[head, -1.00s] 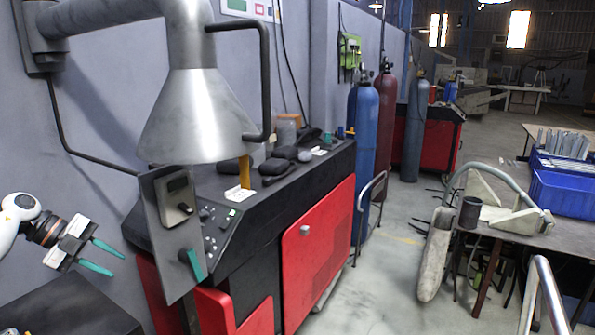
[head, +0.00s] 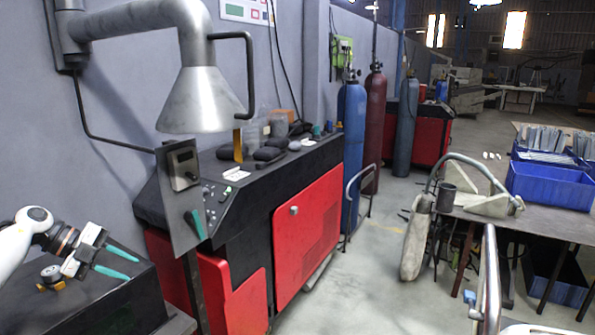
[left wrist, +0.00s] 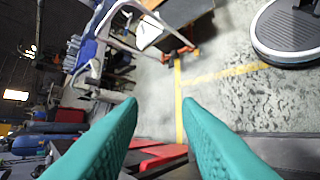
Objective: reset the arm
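My left gripper (head: 120,266) has two teal fingers and shows at the lower left in the head view. Its fingers are apart with nothing between them. It hangs in the air near a dark cabinet top (head: 100,305). In the left wrist view the two teal fingers (left wrist: 160,135) are spread, with the floor seen through the gap. My right gripper is in neither view.
A red and black machine (head: 308,225) with a control panel (head: 182,190) stands just right of my left gripper, under a metal fume hood (head: 195,105). Gas cylinders (head: 352,145) stand behind it. A workbench with a blue crate (head: 548,187) is at right. Open floor lies between.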

